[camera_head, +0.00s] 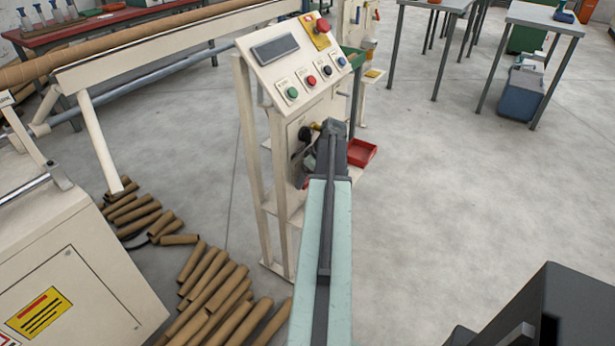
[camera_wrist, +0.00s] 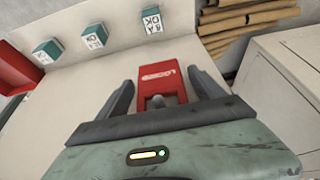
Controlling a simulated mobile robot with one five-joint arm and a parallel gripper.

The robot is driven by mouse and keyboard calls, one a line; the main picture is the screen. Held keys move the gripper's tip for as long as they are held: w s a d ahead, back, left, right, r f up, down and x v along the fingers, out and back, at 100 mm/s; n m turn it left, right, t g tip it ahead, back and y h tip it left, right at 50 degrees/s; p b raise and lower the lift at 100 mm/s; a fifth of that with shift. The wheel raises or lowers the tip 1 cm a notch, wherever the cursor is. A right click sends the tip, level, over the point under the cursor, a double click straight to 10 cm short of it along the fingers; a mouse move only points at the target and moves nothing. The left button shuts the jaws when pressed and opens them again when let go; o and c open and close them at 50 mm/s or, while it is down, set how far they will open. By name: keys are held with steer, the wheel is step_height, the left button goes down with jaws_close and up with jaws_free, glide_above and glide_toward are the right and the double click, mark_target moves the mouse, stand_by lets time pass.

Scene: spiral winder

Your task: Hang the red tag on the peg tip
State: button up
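The red tag (camera_wrist: 165,76) with pale lettering is between the two fingers of my gripper (camera_wrist: 161,92) in the wrist view. A small grey part shows at the tag's lower middle. In the head view my gripper (camera_head: 322,158) is at the console's front, below the button panel, and mostly hides the tag. A small brass-coloured peg (camera_head: 316,126) sticks out beside a black knob, just above and left of the gripper. Its tip's distance from the tag cannot be told.
The cream console (camera_head: 262,95) has a sloped panel with several buttons. A red tray (camera_head: 362,152) is at its right side. Small green labelled blocks (camera_wrist: 94,36) are on a pale surface in the wrist view. Cardboard tubes (camera_head: 215,300) lie at lower left.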

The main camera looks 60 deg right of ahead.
steer(key=shift+r, duration=0.1)
steer(key=shift+s+r+p, duration=0.15)
steer(key=shift+r+p, duration=0.4)
steer(key=shift+p, duration=0.1)
steer(key=s, duration=1.2)
steer(key=shift+s+f, duration=0.1)
